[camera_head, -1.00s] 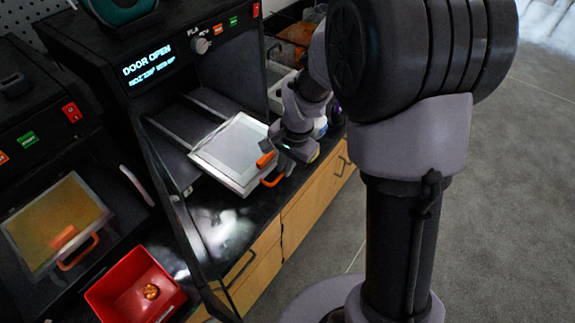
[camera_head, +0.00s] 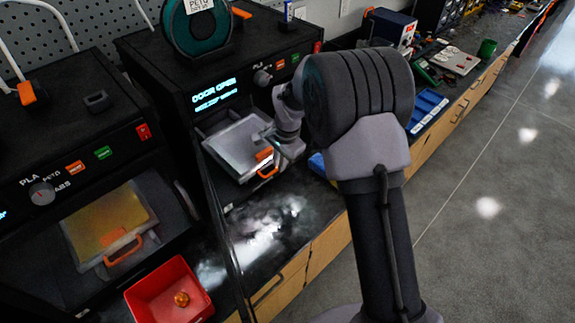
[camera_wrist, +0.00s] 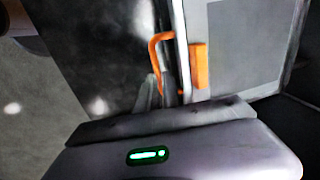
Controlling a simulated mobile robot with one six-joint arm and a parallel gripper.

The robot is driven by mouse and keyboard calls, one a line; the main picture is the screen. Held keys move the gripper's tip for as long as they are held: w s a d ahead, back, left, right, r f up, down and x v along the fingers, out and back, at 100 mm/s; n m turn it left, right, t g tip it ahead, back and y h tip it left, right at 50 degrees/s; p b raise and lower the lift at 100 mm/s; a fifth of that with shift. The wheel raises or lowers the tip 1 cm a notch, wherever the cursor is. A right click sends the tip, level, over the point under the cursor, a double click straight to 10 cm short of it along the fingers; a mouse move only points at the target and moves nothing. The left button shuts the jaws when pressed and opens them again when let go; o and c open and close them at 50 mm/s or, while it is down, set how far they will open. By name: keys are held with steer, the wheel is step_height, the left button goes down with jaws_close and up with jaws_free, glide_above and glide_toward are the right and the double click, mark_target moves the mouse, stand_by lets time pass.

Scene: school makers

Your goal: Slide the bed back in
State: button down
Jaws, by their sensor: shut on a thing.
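The grey print bed (camera_head: 236,146) with an orange handle (camera_head: 267,172) lies on its slide in the opening of the right printer (camera_head: 190,90), whose display reads "DOOR OPEN". Most of the bed is inside the opening, with its handle edge toward the front. My gripper (camera_head: 277,150) is at that edge. In the wrist view the bed (camera_wrist: 240,50) fills the right side, and the orange handle (camera_wrist: 157,50) runs down to my gripper's fingertips (camera_wrist: 156,92). My gripper is shut on the handle; its exact hold is partly hidden.
The open glass door (camera_head: 222,230) stands at the printer's left. Another printer with a yellow bed (camera_head: 110,220) is at the left. A red bin (camera_head: 150,298) holding a small orange-brown thing (camera_head: 182,299) stands in front. A blue tray (camera_head: 428,108) lies to the right. The grey floor is clear.

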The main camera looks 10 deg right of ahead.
steer(key=shift+w+a, duration=0.15)
steer(key=shift+w, duration=0.1)
steer(key=c, duration=1.5)
jaws_free()
steer(key=s+r+p, duration=0.1)
steer(key=r, duration=0.4)
steer(key=d+r+p, duration=0.1)
steer(key=r+p, duration=0.1)
steer(key=r, duration=0.4)
steer(key=s+d+r+p, duration=0.1)
steer(key=r+p, duration=0.1)
steer(key=r, duration=0.4)
steer(key=shift+s, duration=0.3)
steer(key=shift+c, duration=0.2)
